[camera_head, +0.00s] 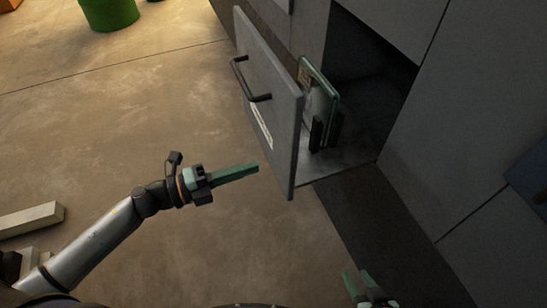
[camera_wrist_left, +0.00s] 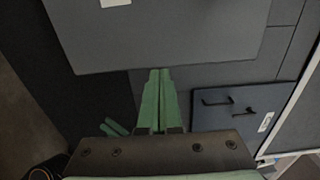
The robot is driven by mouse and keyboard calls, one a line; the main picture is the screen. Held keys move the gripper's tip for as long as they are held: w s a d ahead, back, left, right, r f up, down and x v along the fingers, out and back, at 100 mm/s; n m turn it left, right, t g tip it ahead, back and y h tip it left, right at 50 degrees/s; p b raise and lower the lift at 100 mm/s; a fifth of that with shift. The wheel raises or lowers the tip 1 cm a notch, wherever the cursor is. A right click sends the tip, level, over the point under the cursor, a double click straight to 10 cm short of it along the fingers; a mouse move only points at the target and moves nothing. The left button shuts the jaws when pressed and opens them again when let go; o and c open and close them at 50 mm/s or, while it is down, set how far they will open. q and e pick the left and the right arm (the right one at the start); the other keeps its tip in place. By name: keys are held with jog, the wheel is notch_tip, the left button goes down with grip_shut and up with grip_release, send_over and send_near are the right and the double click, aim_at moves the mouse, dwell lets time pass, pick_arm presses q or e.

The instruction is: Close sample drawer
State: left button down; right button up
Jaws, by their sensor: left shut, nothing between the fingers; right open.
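The sample drawer (camera_head: 270,110) has a grey front with a dark bar handle and a white label. It stands pulled out of the grey machine in the head view. My left gripper (camera_head: 257,168) is shut and empty, with its green fingers pointing at the lower part of the drawer front. In the left wrist view the fingers (camera_wrist_left: 159,74) reach to the lower edge of a grey panel (camera_wrist_left: 160,35) that looks like the drawer front; I cannot tell whether they touch. My right gripper (camera_head: 365,285) is open at the bottom of the head view, partly cut off.
Inside the drawer stands a green-edged clear panel (camera_head: 330,76) with dark holders. The grey machine wall (camera_head: 450,130) lies to the right. A blue panel (camera_wrist_left: 243,112) with handles shows in the left wrist view. A green bin (camera_head: 110,12) stands far off. The floor on the left is mostly clear.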

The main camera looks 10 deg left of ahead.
aim_at(287, 157)
pick_arm(q)
jog(key=x, duration=0.5)
jog(key=shift+w+d, duration=0.15)
jog(key=shift+w, duration=0.05)
jog(key=shift+w+d, duration=0.2)
jog(key=shift+d, duration=0.1)
pick_arm(e)
jog(key=shift+s+d, duration=0.1)
jog(key=shift+d, duration=0.25)
pick_arm(q)
jog(key=shift+p, duration=0.3)
